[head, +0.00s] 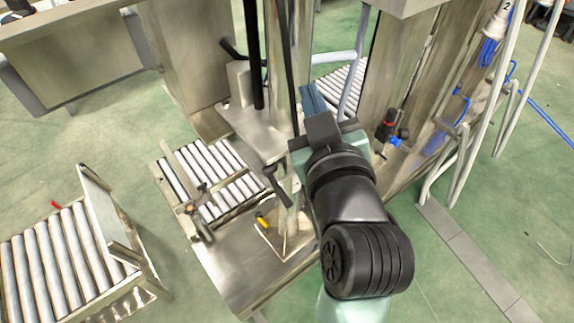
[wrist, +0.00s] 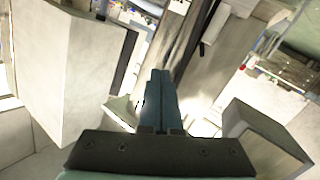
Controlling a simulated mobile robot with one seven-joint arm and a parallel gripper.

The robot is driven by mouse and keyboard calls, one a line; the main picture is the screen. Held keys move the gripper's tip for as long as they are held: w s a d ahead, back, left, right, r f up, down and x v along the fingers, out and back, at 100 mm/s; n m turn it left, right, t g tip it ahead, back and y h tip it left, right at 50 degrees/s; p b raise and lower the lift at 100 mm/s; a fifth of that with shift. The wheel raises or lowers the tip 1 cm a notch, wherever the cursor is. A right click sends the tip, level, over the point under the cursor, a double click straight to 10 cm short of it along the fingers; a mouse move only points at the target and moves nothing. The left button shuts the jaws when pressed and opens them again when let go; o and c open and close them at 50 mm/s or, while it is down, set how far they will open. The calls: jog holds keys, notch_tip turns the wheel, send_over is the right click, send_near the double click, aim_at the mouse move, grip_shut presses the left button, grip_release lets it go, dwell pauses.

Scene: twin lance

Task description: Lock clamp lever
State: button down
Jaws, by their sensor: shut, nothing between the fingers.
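My gripper (head: 310,95) reaches forward to the steel machine frame in the head view, with its blue-grey fingers closed together and empty. In the wrist view the shut fingers (wrist: 160,80) point up at a metal column (wrist: 190,60). A black lever-like handle (head: 276,184) hangs on the machine just left of my gripper. Another black handle (head: 234,50) sticks out higher up, left of the black post. I cannot tell which of these is the clamp lever. Neither is in the gripper, and my arm hides part of the machine behind it.
A roller conveyor (head: 215,170) passes through the machine, and a separate roller table (head: 60,250) stands at the left. A black and red valve (head: 388,125) sits right of my gripper. Pale bent tubes (head: 460,150) stand at the right. Green floor (head: 450,270) is open at lower right.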

jog(key=s+f+n+g+y+p, duration=0.2)
jog(key=s+f+g+p, duration=0.5)
jog(key=s+p, duration=0.5)
jog(key=shift+f+n+y+p, duration=0.4)
jog(key=shift+f+n+p, duration=0.25)
jog(key=shift+p, duration=0.5)
jog(key=shift+a, duration=0.15)
send_over(279, 191)
jog(key=s, duration=0.4)
notch_tip(279, 191, down, 6)
jog(key=shift+w+d+f, duration=0.2)
jog(key=shift+d+f, duration=0.05)
jog(key=shift+f, duration=0.4)
jog(key=shift+w+d+f, duration=0.2)
jog(key=shift+w+f, duration=0.05)
jog(key=shift+f, duration=0.4)
jog(key=shift+w+d+f, duration=0.2)
jog(key=shift+d+f, duration=0.05)
jog(key=shift+f, duration=0.4)
jog(key=shift+f, duration=0.15)
